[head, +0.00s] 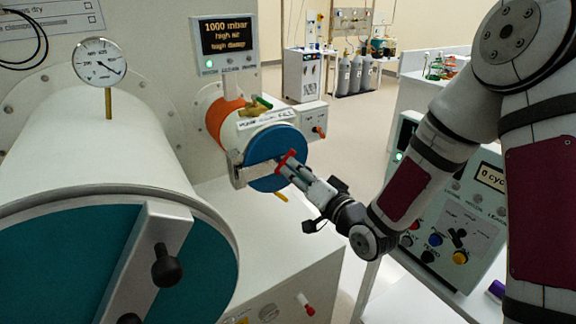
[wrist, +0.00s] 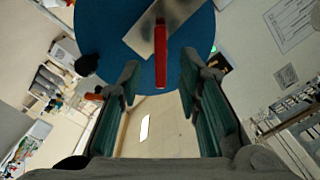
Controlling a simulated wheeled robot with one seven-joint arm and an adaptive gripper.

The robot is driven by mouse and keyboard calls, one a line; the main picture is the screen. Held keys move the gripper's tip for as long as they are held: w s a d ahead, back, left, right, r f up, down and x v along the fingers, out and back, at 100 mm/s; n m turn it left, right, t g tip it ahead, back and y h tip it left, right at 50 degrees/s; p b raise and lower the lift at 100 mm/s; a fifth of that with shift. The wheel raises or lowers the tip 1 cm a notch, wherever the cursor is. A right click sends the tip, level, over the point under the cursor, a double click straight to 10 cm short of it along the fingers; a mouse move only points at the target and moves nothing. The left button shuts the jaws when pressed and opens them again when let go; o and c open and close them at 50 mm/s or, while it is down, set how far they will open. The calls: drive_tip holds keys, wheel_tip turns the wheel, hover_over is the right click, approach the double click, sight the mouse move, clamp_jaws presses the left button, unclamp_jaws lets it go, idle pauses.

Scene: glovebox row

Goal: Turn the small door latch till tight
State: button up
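The small door is a blue disc (head: 262,150) on the end of the small antechamber. Its latch has a flat metal bar (wrist: 168,22) and a red handle (head: 287,157). The handle also shows in the wrist view (wrist: 161,50), pointing down the middle of the picture. My gripper (head: 293,170) is at the door's right side, close to the handle. In the wrist view its two green-padded fingers (wrist: 160,75) are apart, one on each side of the handle's lower end, with visible gaps. Whether the latch is tight cannot be told.
The large teal door (head: 70,265) with its bar and black knob (head: 167,268) stands at the front left. A display (head: 227,36) reads 1000 mbar. A yellow rod (head: 281,196) sticks out below the small door. A control panel (head: 450,235) stands at the right, behind my arm.

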drive_tip(key=v, duration=0.6)
drive_tip(key=shift+d, duration=0.1)
idle(0.5)
drive_tip(key=s+d+r+n+g+h, duration=0.1)
drive_tip(key=s+d+r+g+h, duration=0.1)
drive_tip(key=s+d+r+h, duration=0.25)
drive_tip(key=s+d+r+n+g+h, duration=0.1)
drive_tip(key=d+r+n+g+h, duration=0.15)
drive_tip(key=d+h, duration=0.4)
drive_tip(key=s+d+r+g, duration=0.1)
drive_tip(key=s+r+g, duration=0.1)
drive_tip(key=s, duration=0.8)
drive_tip(key=s+d+r+m+g+y, duration=0.1)
drive_tip(key=s+d+r+g, duration=0.1)
drive_tip(key=s, duration=0.9)
drive_tip(key=shift+d+r+g, duration=0.2)
drive_tip(key=shift+r+g, duration=0.25)
drive_tip(key=shift+r, duration=0.3)
